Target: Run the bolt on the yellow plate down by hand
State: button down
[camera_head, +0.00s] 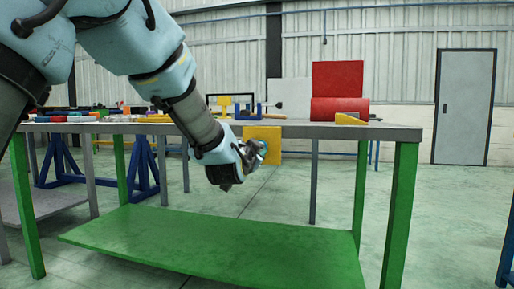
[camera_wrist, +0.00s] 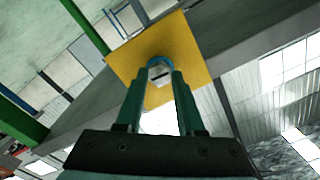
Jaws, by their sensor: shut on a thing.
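The yellow plate (camera_head: 262,133) hangs upright at the front edge of the green-legged bench, just below the bench top. In the wrist view the yellow plate (camera_wrist: 190,52) fills the space ahead of my fingers. My gripper (camera_head: 262,150) is in front of the plate, reaching it from the left. In the wrist view my gripper (camera_wrist: 160,78) has its two teal fingers closed in on the bolt (camera_wrist: 159,73), a small pale head between the fingertips. The bolt's shank is hidden, so how deep it sits cannot be told. In the head view the bolt cannot be made out.
The grey bench top (camera_head: 390,131) runs above my gripper, with a green lower shelf (camera_head: 220,250) below. A red cylinder (camera_head: 338,108) and several small coloured parts lie on top. Blue trestles (camera_head: 145,165) stand behind at left. The floor at right is clear.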

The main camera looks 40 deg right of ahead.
jog(key=m+p, duration=0.3)
jog(key=m, duration=0.7)
jog(key=shift+s+f+m+p, duration=0.1)
jog(key=shift+m+p, duration=0.2)
jog(key=shift+p, duration=0.05)
dwell(0.4)
jog(key=c, duration=0.9)
grip_release()
jog(key=o, duration=0.4)
jog(key=shift+a, duration=0.1)
jog(key=p+v, duration=0.1)
jog(key=v, duration=0.9)
jog(key=shift+s+a, duration=0.15)
jog(key=shift+a, duration=0.1)
